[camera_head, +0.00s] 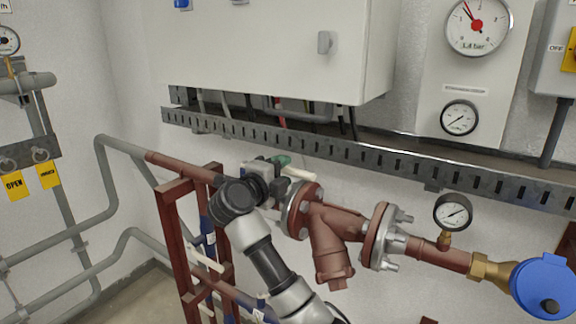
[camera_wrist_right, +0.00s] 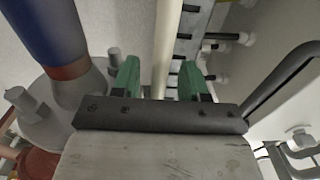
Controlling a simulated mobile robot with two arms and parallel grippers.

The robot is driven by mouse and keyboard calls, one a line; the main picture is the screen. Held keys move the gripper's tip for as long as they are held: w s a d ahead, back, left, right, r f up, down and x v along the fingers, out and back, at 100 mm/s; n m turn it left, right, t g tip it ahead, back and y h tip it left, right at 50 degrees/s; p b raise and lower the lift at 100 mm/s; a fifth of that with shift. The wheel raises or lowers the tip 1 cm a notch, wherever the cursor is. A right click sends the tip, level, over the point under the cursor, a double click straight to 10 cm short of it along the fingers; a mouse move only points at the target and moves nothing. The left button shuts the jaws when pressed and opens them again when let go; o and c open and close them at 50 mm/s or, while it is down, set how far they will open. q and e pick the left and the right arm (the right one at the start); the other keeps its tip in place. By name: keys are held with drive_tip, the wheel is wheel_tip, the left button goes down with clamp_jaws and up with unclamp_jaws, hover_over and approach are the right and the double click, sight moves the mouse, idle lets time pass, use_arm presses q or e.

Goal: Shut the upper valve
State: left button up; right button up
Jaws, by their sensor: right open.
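The upper valve's cream lever (camera_head: 299,174) sticks out to the right past my right gripper (camera_head: 281,165) on the upper red-brown pipe. The valve body is mostly hidden behind the gripper and wrist. In the right wrist view, the cream lever (camera_wrist_right: 166,42) runs between the two green fingertips of my right gripper (camera_wrist_right: 160,78). The fingers are open, with a gap visible on each side of the lever. My left gripper is not in view.
A flanged red-brown strainer (camera_head: 329,236) sits just right of the valve. A slotted metal tray (camera_head: 330,147) and a white cabinet (camera_head: 260,50) are above. A red-brown frame (camera_head: 180,240) stands left of my arm. A pressure gauge (camera_head: 453,212) is further right.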

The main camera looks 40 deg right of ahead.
drive_tip(key=shift+x, duration=1.4)
drive_tip(key=shift+c, duration=0.4)
clamp_jaws()
